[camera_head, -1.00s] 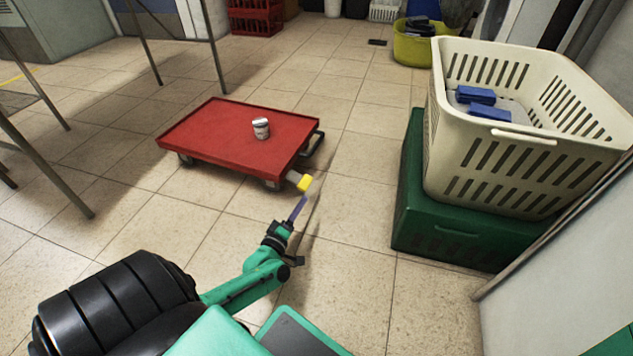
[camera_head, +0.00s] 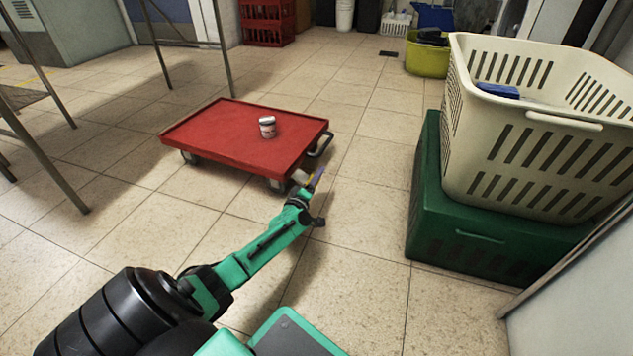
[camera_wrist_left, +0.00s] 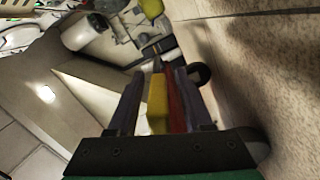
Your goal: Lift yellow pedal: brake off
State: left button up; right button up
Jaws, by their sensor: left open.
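A low red trolley (camera_head: 225,140) stands on the tiled floor with a small jar (camera_head: 267,127) upright on its deck. The yellow pedal is at its near right corner, mostly hidden by my left gripper in the head view. In the left wrist view, the yellow pedal (camera_wrist_left: 157,102) shows as a narrow bar between the two fingers of my left gripper (camera_wrist_left: 155,100). The fingers are open, one on each side of it; I cannot tell whether they touch it. My left gripper (camera_head: 315,180) reaches forward and low. My right gripper is not in view.
A green crate (camera_head: 470,245) with a cream basket (camera_head: 550,150) on top stands at the right. Metal table legs (camera_head: 160,45) stand at the left. A yellow-green tub (camera_head: 427,60) is farther back. The floor between trolley and green crate is clear.

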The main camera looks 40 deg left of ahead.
pick_arm(q)
jog(key=shift+c, duration=0.3)
grip_shut()
dwell(1.1)
